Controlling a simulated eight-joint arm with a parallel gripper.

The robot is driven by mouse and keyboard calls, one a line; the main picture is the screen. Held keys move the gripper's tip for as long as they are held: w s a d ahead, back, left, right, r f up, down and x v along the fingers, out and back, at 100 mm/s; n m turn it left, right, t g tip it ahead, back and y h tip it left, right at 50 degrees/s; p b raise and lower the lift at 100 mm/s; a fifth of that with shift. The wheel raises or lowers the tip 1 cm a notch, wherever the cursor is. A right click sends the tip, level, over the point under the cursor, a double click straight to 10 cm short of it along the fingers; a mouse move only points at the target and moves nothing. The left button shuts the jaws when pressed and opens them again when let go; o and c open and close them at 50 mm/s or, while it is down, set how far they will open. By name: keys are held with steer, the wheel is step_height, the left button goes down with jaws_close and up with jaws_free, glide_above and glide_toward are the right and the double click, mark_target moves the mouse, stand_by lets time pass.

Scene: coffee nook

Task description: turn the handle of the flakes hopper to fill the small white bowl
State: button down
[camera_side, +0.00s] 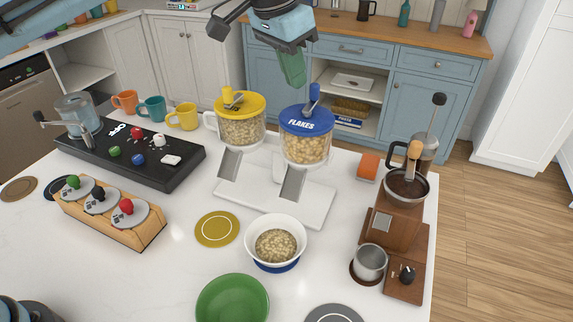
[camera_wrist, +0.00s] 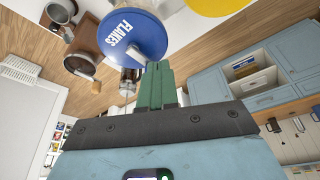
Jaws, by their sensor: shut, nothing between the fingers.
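The flakes hopper (camera_side: 305,148) stands on a white stand, its clear jar holding tan pieces under a blue lid marked FLAKES. Its blue handle (camera_side: 314,92) stands up from the lid. The blue lid (camera_wrist: 128,32) also shows in the wrist view, beyond my fingers. The small white bowl (camera_side: 290,262) stands upright in front of the stand, over a blue disc (camera_side: 277,268), with beige grain-like food inside. My gripper (camera_side: 297,84) is shut and empty, just above and left of the handle in the side view; I cannot tell whether it touches. Its green fingers (camera_wrist: 158,68) are together.
A second hopper with a yellow lid (camera_side: 240,104) stands left of the flakes hopper. A brown coffee grinder (camera_side: 397,220) with a metal cup (camera_side: 370,262) is at right. A green plate (camera_side: 232,302) lies in front. A black tray (camera_side: 130,155) is at left.

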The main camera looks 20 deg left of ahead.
mark_target(299, 108)
steer(key=shift+f, duration=0.15)
stand_by(0.3)
steer(key=shift+f, duration=1.6)
